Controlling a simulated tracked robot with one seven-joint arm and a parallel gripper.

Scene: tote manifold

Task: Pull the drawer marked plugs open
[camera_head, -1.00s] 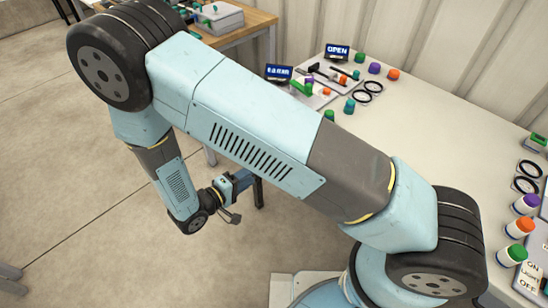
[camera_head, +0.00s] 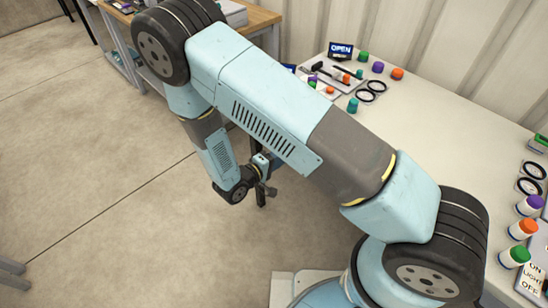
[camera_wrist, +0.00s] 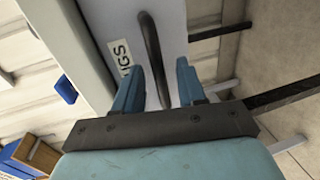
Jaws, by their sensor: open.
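In the wrist view a pale grey drawer front (camera_wrist: 173,28) carries a white label (camera_wrist: 119,52), partly cut off, ending in "UGS". A dark bar handle (camera_wrist: 151,45) runs along the drawer front beside the label. My gripper (camera_wrist: 156,66) is open, with one blue finger on each side of the lower part of the handle. I cannot tell whether the fingers touch it. In the head view my gripper (camera_head: 264,178) is small, beside the table, and the drawer front cannot be made out.
A wooden bench (camera_head: 255,20) stands at the back left. Dark table legs or rails (camera_wrist: 290,93) show right of my gripper. The concrete floor (camera_head: 90,200) on the left is clear.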

